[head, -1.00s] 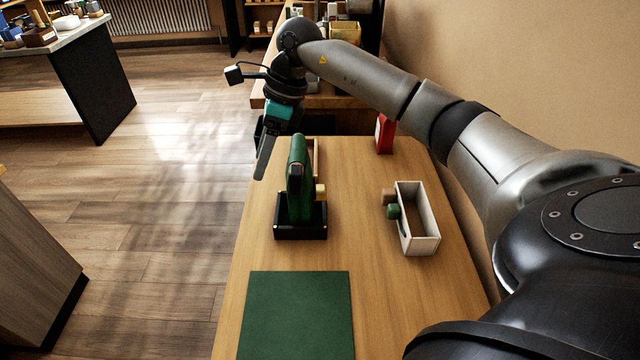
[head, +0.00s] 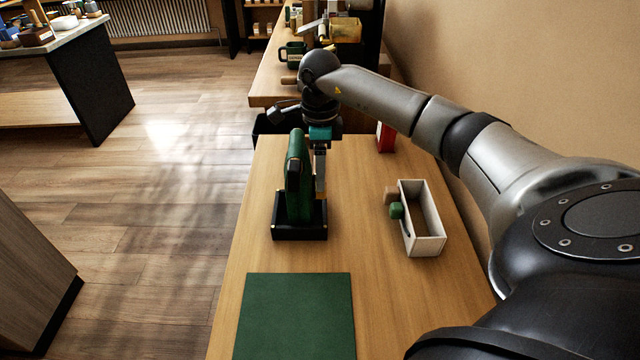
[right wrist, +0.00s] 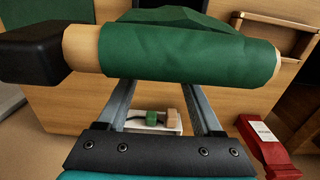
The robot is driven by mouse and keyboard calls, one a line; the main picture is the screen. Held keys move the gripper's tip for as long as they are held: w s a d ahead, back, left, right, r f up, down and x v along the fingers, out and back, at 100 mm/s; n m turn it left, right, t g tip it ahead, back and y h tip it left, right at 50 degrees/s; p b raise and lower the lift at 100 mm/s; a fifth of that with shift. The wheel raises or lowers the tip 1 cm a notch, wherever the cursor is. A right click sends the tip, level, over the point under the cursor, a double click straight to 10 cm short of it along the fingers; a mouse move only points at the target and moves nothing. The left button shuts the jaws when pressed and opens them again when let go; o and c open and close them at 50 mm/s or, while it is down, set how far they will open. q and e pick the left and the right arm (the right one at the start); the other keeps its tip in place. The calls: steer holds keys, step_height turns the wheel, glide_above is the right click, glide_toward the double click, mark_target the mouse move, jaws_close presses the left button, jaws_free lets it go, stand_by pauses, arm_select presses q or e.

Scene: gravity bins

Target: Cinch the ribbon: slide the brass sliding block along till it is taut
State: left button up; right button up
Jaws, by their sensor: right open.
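A green band (head: 296,185) stands upright on a black base (head: 299,232) on the table. In the right wrist view a green wrapped roll (right wrist: 190,52) with a pale wooden end and a black end piece (right wrist: 30,52) crosses the upper part. I cannot clearly make out the brass sliding block; the area right of the band is partly covered by my gripper. My right gripper (head: 320,180) points down just right of the band, open. In the right wrist view its fingers (right wrist: 162,95) are apart, and their tips pass behind the roll. My left gripper is out of view.
A white open box (head: 432,246) with a green block (head: 396,211) and a wooden block (head: 390,195) beside it stands to the right. A green mat (head: 295,315) lies in front. A red item (head: 385,137) stands at the back. The table between stand and box is clear.

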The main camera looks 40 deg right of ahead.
steer(key=shift+f, duration=1.9)
jaws_close()
